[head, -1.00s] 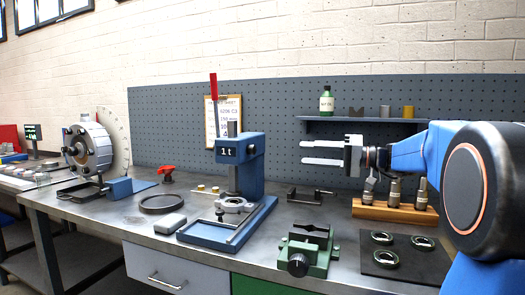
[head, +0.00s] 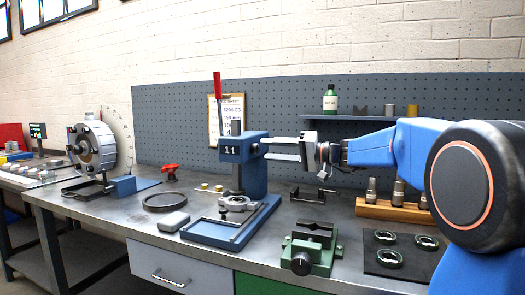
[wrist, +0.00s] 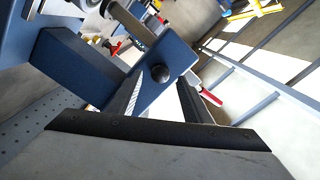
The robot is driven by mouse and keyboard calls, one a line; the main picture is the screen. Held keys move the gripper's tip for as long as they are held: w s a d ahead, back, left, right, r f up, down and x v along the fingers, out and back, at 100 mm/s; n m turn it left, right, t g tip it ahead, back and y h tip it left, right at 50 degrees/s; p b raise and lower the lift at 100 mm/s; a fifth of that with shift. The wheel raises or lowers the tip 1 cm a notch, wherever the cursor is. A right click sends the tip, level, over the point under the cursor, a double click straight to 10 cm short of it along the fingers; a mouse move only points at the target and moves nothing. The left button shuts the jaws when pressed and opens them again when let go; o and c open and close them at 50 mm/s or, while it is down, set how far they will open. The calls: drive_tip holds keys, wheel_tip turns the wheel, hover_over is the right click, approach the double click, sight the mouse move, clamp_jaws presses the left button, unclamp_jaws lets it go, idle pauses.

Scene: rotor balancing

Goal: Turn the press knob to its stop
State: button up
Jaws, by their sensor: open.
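The blue arbor press (head: 256,170), marked "1t", stands on the bench with its red-tipped lever (head: 217,88) pointing up. The dark round press knob (wrist: 160,73) shows in the wrist view on the blue press head, between the lines of my two fingers and beyond the palm. In the head view the knob is small and hard to make out by the fingertips. My gripper (head: 266,148) is open and empty, reaching level from the right, with its fingertips close to the press head's right side. I cannot tell whether they touch the knob.
A green vise (head: 312,246) stands in front on the right, next to a dark mat (head: 385,268) with rings. A wooden block (head: 380,209) with holders sits below my arm. A shelf (head: 350,118) with a bottle hangs behind. A grey dial wheel (head: 95,148) stands at left.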

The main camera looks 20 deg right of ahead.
sight(258, 149)
drive_tip(key=shift+x, duration=1.75)
drive_tip(key=shift+c, duration=0.4)
drive_tip(key=c, duration=1)
